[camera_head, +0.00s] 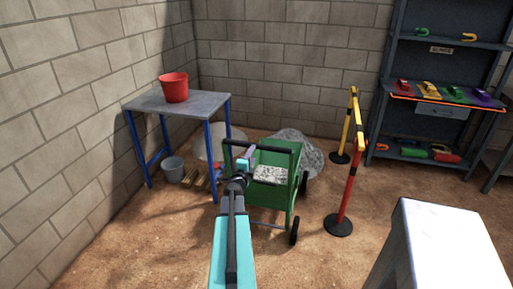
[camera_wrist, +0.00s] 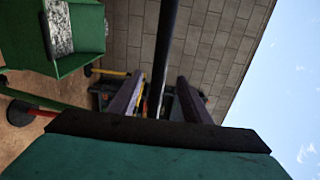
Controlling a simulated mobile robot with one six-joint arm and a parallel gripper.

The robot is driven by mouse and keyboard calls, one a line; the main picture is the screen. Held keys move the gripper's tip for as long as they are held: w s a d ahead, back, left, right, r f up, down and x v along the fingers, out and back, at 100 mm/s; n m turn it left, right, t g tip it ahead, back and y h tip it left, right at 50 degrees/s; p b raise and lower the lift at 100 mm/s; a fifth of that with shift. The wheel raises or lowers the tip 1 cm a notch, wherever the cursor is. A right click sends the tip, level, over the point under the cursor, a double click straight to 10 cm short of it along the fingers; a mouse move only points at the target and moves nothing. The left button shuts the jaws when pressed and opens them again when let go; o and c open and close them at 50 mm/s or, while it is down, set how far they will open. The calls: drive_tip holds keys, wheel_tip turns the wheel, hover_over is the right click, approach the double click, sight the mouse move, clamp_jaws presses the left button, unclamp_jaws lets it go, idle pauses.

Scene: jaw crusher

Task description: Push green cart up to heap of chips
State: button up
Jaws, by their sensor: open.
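The green cart (camera_head: 292,180) stands on the dirt floor in front of my arm, with a grey speckled load in it. Its black handle bar (camera_head: 283,150) is on the near side. The grey heap of chips (camera_head: 311,158) lies just behind the cart, partly hidden by it. My gripper (camera_head: 243,160) is at the handle's left part. In the wrist view my gripper (camera_wrist: 158,97) is open, and the dark bar (camera_wrist: 165,45) runs between its two fingers; I cannot tell whether they touch it. The green cart (camera_wrist: 82,52) shows there at upper left.
A red-and-yellow barrier (camera_head: 350,180) stands close to the cart's right. At left is a blue-legged table (camera_head: 205,103) with a red bucket (camera_head: 173,87); a grey bucket (camera_head: 173,169) is below. A shelf (camera_head: 440,75) stands at back right, a pale block (camera_head: 450,230) at front right.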

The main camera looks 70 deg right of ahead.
drive_tip(key=shift+w+d+b, duration=0.15)
drive_tip(key=shift+d+b, duration=0.1)
drive_tip(key=shift+d, duration=1.85)
drive_tip(key=shift+w+d+b, duration=0.1)
drive_tip(key=shift+d+b, duration=0.1)
drive_tip(key=shift+d, duration=1.9)
drive_tip(key=shift+c, duration=0.5)
clamp_jaws()
